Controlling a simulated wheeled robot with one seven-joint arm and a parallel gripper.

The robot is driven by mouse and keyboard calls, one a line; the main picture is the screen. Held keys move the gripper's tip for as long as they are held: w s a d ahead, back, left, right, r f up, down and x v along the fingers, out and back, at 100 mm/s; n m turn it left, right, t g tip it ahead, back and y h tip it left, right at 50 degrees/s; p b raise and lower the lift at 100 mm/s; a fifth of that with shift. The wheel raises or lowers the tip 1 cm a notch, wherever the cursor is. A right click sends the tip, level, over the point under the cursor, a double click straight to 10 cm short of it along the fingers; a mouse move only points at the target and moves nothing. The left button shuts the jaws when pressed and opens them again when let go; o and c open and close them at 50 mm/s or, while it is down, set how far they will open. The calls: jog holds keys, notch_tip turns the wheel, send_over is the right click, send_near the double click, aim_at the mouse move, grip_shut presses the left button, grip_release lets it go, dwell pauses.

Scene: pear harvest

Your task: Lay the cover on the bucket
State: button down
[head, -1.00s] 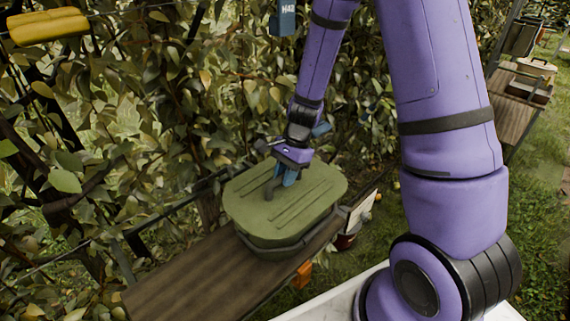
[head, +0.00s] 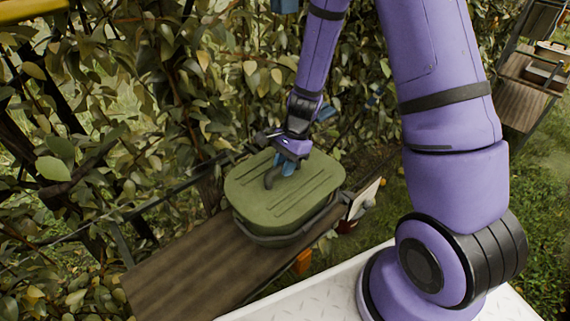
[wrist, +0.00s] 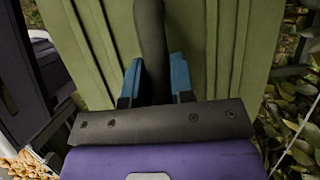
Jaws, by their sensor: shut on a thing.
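The cover (head: 300,195) is a green ridged lid with rounded corners and a dark handle. In the head view it lies over the dark bucket (head: 285,238), which stands on a wooden plank. Only the bucket's rim and upper wall show below it. Whether the cover is fully seated all round I cannot tell. My gripper (head: 284,168) is above the cover with its blue fingers shut on the handle. In the wrist view the blue fingers (wrist: 157,80) clasp the dark handle (wrist: 152,45), with the green cover (wrist: 215,40) behind it.
The wooden plank (head: 190,268) is bare to the left of the bucket. Leafy branches (head: 100,130) crowd the left and back. A white plate (head: 290,300) lies at the front. Another shelf with a container (head: 545,72) stands at the far right.

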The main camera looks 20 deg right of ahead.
jog(key=c, duration=1)
grip_release()
jog(key=v, duration=1.2)
jog(key=s+r+n+t+h, duration=0.1)
jog(key=s+r+n, duration=0.35)
jog(key=r, duration=0.35)
jog(key=s+r+n+t+h, duration=0.1)
jog(key=s+r+n+t, duration=0.15)
jog(key=s+r, duration=0.4)
jog(key=shift+s+d+r+n+t+h, duration=0.45)
jog(key=shift+s+r+n, duration=0.75)
jog(key=shift+s+r, duration=0.6)
jog(key=shift+s+d+r+n+t+h, duration=0.2)
jog(key=shift+s+r+n+t+h, duration=0.3)
jog(key=shift+s+r+n, duration=1.25)
jog(key=shift+s+d+r+n+t+h, duration=0.3)
jog(key=shift+s+r+n+t, duration=0.35)
jog(key=shift+s+r, duration=1.2)
jog(key=shift+s+f, duration=0.35)
jog(key=shift+f, duration=0.05)
